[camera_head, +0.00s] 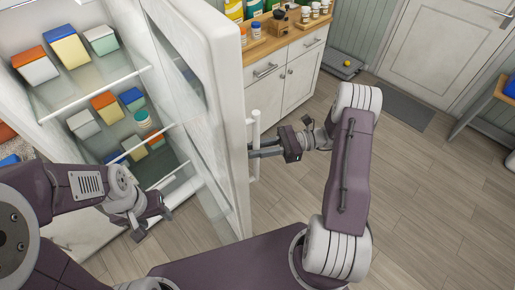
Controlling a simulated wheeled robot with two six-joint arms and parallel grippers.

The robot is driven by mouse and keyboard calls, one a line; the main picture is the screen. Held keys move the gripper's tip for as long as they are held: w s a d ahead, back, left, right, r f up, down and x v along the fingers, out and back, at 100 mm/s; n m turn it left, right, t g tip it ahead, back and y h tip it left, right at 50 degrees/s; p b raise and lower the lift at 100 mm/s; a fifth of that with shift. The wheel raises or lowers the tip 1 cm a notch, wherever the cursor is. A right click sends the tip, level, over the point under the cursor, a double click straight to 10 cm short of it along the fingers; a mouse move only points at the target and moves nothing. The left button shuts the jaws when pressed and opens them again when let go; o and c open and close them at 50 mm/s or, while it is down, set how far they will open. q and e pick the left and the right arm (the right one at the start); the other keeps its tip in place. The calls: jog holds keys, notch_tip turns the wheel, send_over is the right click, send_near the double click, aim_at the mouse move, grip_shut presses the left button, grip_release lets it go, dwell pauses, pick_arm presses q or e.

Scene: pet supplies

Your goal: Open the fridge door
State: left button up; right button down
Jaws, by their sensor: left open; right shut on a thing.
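The fridge (48,112) stands at the left with its shelves and boxes exposed. Its white door (228,90) stands open, swung out toward me, its inner side with clear door shelves facing left. A white vertical handle (256,128) is on the door's outer side. My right gripper (254,151) is shut on the handle from the right. My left gripper (148,226) is open and empty, in front of the lower fridge interior, left of the door. The door's lower end is partly hidden behind my own body.
Several coloured boxes (67,46) stand on the fridge shelves. A white cabinet (300,78) with a wooden top holding bottles and jars is behind the door. Wooden floor (420,190) is clear at the right. A grey mat (402,106) lies before a white room door (440,45).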

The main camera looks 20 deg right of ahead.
jog(key=c, duration=1.3)
grip_release()
jog(key=d+b, duration=0.3)
jog(key=d, duration=0.6)
jog(key=shift+s, duration=0.35)
